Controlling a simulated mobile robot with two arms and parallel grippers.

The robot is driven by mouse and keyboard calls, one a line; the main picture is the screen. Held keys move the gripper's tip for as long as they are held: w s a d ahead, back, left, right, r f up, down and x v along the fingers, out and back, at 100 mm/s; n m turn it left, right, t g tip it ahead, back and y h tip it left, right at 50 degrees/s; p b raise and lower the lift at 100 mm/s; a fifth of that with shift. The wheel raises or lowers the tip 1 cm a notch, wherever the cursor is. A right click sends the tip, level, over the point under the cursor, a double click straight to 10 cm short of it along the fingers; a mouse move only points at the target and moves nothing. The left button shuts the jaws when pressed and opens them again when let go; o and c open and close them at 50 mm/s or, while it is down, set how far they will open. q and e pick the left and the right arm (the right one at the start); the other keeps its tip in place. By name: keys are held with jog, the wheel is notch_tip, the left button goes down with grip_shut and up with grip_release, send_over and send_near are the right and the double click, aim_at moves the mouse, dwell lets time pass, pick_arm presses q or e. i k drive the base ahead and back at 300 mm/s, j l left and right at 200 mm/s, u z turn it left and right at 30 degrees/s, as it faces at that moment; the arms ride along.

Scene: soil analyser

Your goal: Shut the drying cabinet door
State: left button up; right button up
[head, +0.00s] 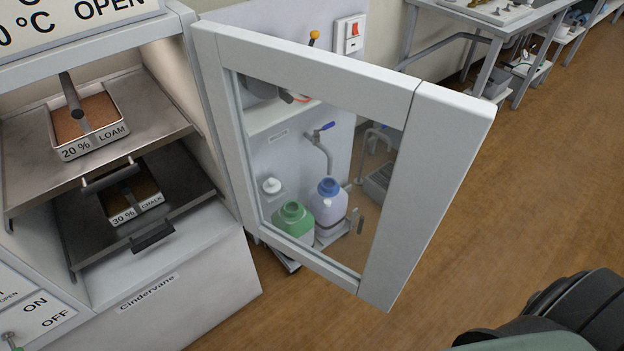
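The drying cabinet (190,262) stands at the left with its front open. Its door (437,190) has a pale grey frame and a glass pane. It is hinged at the cabinet's right side and stands swung wide open, out to the right. Inside the cabinet, a tray marked 20 % LOAM (92,142) sits on the upper shelf (150,112). A tray marked 30 % CHALK (137,209) sits on the lower shelf (192,188). Neither of my grippers shows; only a dark part of my own body is at the bottom right.
Through the pane show a green-capped bottle (292,222), a blue-capped bottle (329,203) and a blue-handled tap (318,140). A red switch (351,35) is on the wall behind. Benches (490,22) stand at the back right. Wooden floor (540,170) right of the door is clear.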

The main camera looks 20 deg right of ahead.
aim_at(445, 130)
jog(key=k+u, duration=0.35)
jog(key=k+j+u, duration=0.15)
jog(key=u, duration=0.25)
jog(key=l+u, duration=0.4)
jog(key=l, duration=0.5)
jog(key=k+l+u, duration=0.1)
jog(key=l+u, duration=0.3)
jog(key=l, duration=1.15)
jog(key=k+l, duration=0.1)
jog(key=l, duration=0.55)
